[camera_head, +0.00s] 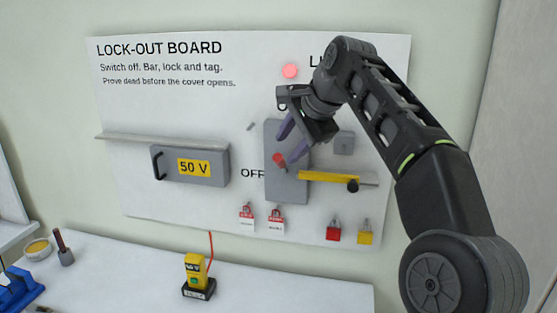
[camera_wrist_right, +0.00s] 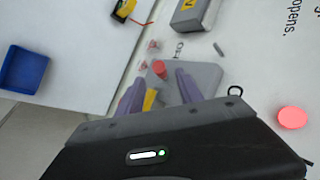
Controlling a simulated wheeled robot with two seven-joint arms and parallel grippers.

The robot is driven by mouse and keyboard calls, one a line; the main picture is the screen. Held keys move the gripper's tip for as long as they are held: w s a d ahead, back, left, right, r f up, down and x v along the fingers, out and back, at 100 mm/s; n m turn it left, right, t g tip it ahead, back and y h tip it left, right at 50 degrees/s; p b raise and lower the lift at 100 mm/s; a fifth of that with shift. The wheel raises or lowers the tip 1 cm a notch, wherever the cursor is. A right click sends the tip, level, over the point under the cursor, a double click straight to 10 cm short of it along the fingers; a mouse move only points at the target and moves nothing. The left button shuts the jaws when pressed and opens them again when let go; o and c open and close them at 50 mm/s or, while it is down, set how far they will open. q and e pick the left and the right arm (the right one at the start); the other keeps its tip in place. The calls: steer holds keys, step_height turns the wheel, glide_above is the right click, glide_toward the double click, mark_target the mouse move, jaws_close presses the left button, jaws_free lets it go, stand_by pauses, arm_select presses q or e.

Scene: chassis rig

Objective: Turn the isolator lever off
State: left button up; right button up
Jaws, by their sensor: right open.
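The isolator is a grey plate (camera_head: 285,190) on the white lock-out board, with the word OFF at its lower left. Its lever shows a red knob (camera_head: 279,160) near the plate's left side; the rest of the lever is largely hidden. My right gripper (camera_head: 283,150) is open, with its purple fingers at the plate close to the red knob. In the right wrist view the red knob (camera_wrist_right: 159,68) appears between the two fingertips (camera_wrist_right: 159,77), a little beyond them. I cannot tell whether they touch it. My left gripper is not in view.
A red lamp (camera_head: 290,70) glows above the isolator. A yellow bar (camera_head: 329,177) is at the plate's right. A grey 50 V cover (camera_head: 192,167) is left. Red and yellow padlocks (camera_head: 334,232) hang below. A yellow tester (camera_head: 195,267) stands on the white bench (camera_head: 110,270).

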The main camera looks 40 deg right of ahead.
mark_target(278, 166)
steer(key=shift+p+x, duration=0.35)
steer(key=shift+x, duration=3.2)
steer(key=shift+f, duration=0.1)
jaws_close()
